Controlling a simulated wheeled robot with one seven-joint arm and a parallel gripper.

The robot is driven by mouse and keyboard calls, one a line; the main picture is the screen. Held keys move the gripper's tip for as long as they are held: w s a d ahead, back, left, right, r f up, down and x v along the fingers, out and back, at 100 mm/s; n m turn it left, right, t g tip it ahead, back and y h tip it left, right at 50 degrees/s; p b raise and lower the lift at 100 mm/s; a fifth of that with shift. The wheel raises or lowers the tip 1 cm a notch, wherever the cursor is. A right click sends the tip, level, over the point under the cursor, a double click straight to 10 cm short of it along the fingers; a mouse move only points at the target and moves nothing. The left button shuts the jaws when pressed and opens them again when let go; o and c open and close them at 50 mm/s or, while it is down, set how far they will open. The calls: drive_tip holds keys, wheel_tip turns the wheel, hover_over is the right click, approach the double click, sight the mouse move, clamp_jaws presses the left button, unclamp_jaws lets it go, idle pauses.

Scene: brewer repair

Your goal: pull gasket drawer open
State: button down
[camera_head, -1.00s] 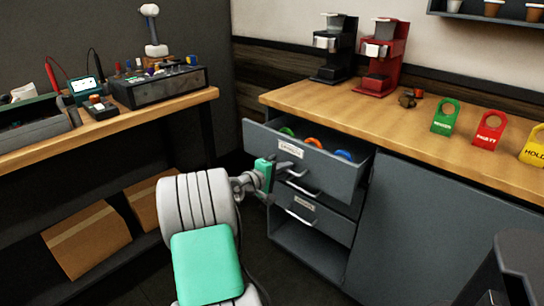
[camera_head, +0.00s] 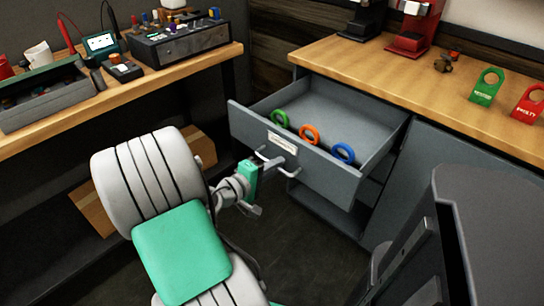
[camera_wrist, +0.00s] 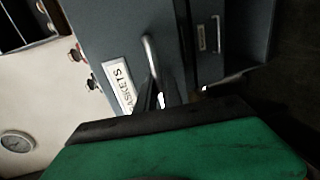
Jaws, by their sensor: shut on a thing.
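The gasket drawer (camera_head: 330,168) is a grey drawer under the wooden counter. It is pulled well out, and its inside shows a green ring (camera_head: 280,119), an orange ring (camera_head: 309,135) and a blue ring (camera_head: 343,153) near the front. Its label (camera_head: 283,143) sits above the metal handle (camera_head: 292,172). My gripper (camera_head: 270,162) is at the drawer front, shut on the handle. In the wrist view the handle (camera_wrist: 150,55) runs down between the fingers, beside the label (camera_wrist: 120,85); the fingertips are partly hidden.
A lower drawer (camera_wrist: 209,37) shows beside it in the wrist view. A workbench (camera_head: 120,100) with tools stands at left. Dark floor (camera_head: 320,260) lies clear before the drawer.

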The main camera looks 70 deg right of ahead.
drive_tip(key=shift+a, duration=0.2)
drive_tip(key=c, duration=1.5)
unclamp_jaws()
drive_tip(key=shift+w, duration=0.1)
drive_tip(key=p+v, duration=0.1)
drive_tip(key=v, duration=0.6)
drive_tip(key=shift+w+a, duration=0.15)
drive_tip(key=shift+a, duration=0.2)
